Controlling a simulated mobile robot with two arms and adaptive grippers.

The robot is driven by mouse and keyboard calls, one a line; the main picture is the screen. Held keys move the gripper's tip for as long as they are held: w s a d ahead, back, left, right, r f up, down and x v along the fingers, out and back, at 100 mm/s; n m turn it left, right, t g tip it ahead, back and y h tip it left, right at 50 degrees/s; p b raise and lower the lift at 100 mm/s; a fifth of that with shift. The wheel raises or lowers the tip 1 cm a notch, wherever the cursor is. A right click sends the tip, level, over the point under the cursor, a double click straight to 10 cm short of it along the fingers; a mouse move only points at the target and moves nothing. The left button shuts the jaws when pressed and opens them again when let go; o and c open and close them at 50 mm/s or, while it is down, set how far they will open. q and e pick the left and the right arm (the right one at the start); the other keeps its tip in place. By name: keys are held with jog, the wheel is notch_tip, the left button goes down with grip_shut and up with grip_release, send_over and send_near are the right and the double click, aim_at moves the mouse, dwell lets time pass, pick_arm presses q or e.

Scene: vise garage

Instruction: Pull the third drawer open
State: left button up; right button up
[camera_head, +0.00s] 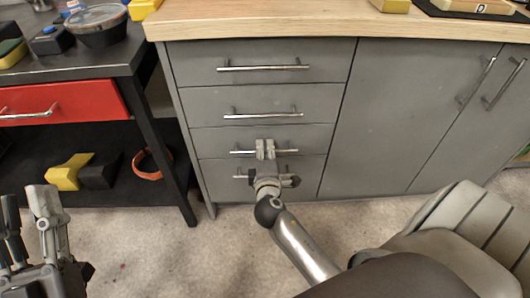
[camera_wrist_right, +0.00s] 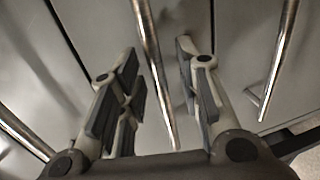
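The grey cabinet has a stack of drawers on its left side, all shut flush. The third drawer (camera_head: 212,141) has a horizontal silver bar handle (camera_head: 241,152). My right gripper (camera_head: 265,147) is at the middle of this handle, its fingers hiding part of the bar. In the right wrist view, a silver bar (camera_wrist_right: 152,60) runs between the spread fingers of my right gripper (camera_wrist_right: 158,55); I cannot tell whether they touch it. My left gripper (camera_head: 25,195) is at the lower left, its fingers apart and empty, away from the cabinet.
The first (camera_head: 262,67) and second (camera_head: 262,115) drawer handles are above, and the bottom handle (camera_head: 240,176) is partly behind my right gripper. A dark workbench (camera_head: 108,64) with a red drawer (camera_head: 70,101) stands at the left. The floor (camera_head: 150,235) before the drawers is clear.

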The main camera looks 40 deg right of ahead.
jog(key=shift+w+d, duration=0.1)
jog(key=shift+w, duration=0.1)
grip_shut()
dwell(0.4)
